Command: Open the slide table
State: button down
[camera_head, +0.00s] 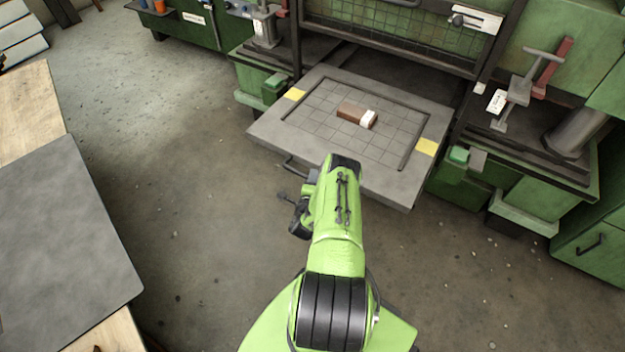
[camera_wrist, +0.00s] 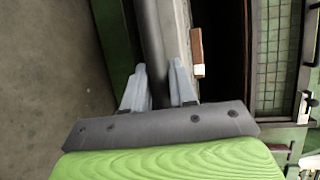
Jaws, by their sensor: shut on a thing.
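The slide table (camera_head: 270,131) is a thick grey plate with a grooved top and yellow corner marks. It juts out in front of the green machine. A dark bar handle (camera_head: 297,167) runs along its front edge; my arm covers part of it in the head view. In the wrist view the handle (camera_wrist: 151,35) passes between the two grey fingers of my gripper (camera_wrist: 160,72), which is shut on it. The table's grey edge (camera_wrist: 176,25) lies just beside the handle. In the head view my fingers are hidden behind my arm.
A brown block (camera_head: 350,111) with a white end lies on the slide table; it also shows in the wrist view (camera_wrist: 197,52). Green cabinets stand on both sides of the table. A grey-topped bench (camera_head: 60,240) is at the left. Open concrete floor lies between.

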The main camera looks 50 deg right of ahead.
jog(key=shift+a+f, duration=0.1)
jog(key=c, duration=1)
grip_release()
jog(key=p+v, duration=0.3)
jog(key=v, duration=0.4)
jog(key=shift+a, duration=0.15)
